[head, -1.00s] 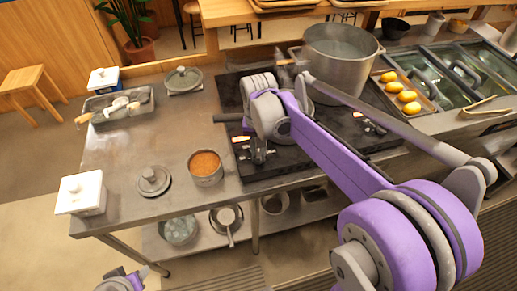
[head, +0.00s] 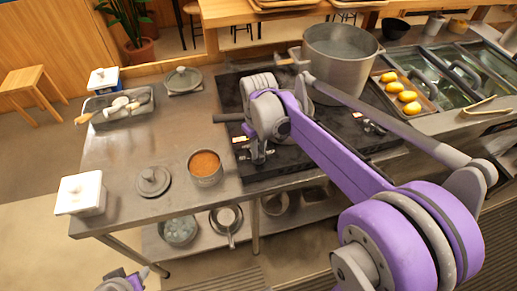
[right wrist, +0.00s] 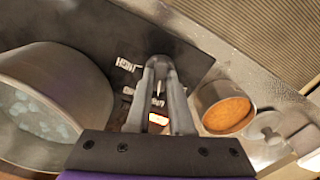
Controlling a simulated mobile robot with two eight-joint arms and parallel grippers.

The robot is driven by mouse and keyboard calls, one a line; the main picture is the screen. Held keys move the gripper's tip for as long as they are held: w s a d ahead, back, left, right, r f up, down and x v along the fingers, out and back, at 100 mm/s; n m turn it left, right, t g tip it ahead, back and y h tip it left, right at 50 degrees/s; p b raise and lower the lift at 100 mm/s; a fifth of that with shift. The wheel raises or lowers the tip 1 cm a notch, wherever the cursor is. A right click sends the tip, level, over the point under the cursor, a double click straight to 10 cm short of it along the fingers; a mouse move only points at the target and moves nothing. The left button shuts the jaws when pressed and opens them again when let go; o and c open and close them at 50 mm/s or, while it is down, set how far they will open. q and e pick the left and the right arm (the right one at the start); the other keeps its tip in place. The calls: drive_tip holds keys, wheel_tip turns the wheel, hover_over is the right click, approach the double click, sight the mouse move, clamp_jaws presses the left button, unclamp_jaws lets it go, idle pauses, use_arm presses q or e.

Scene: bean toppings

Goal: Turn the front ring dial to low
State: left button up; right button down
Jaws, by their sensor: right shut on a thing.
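The black stove (head: 225,91) stands on the steel counter. The front ring dial sits on its near left part, beside a small lit orange-red display (head: 240,140), which also shows in the right wrist view (right wrist: 158,118). My right gripper (head: 258,158) is over the dial. In the right wrist view its two fingers (right wrist: 161,68) meet around a small piece of the dial (right wrist: 160,88). The fingers hide most of the dial, and the white lettering (right wrist: 128,65) beside it is partly covered, so its setting cannot be read. My left gripper's jaws do not show.
A large metal pot (head: 341,75) stands at the back of the stove. A small pot of orange-brown food (head: 205,167) stands left of the stove, near a grey lid (head: 152,182). A second dial (head: 372,124) lies further right.

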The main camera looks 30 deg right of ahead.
idle(0.5)
drive_tip(key=c, duration=0.8)
unclamp_jaws()
drive_tip(key=shift+r, duration=0.15)
wheel_tip(320, 180, up, 11)
drive_tip(key=shift+f+p, duration=0.2)
drive_tip(key=shift+p, duration=0.15)
drive_tip(key=s+a+f+t, duration=0.2)
drive_tip(key=s+a+f, duration=0.1)
drive_tip(key=s+f, duration=0.4)
drive_tip(key=s+a+f+m+t, duration=0.1)
drive_tip(key=s+a+f+t, duration=0.2)
drive_tip(key=s+f, duration=0.4)
drive_tip(key=shift+s+a+m, duration=0.3)
drive_tip(key=shift+s+a, duration=0.05)
drive_tip(key=shift+s, duration=0.5)
